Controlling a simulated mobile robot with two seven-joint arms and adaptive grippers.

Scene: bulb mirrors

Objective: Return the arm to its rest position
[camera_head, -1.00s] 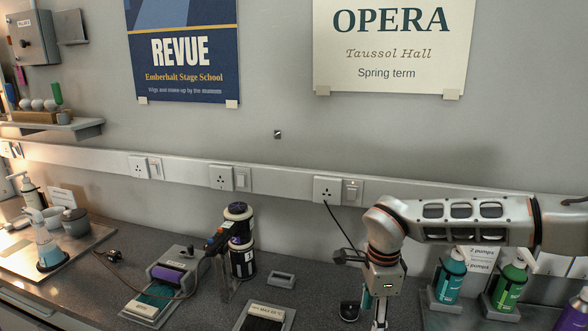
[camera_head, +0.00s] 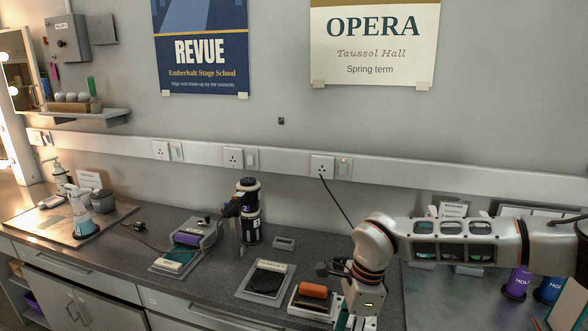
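My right arm comes in from the right edge, reaches left over the counter and bends down at the elbow-like joint near the middle right. My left arm and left gripper are not in view.
The grey counter (camera_head: 215,265) carries a purple-topped device (camera_head: 188,239), a dark cylinder stand (camera_head: 248,214) and a dark pad (camera_head: 267,280). Purple and blue bottles (camera_head: 517,283) stand at the right, near my arm. A cable hangs from a wall socket (camera_head: 322,166).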

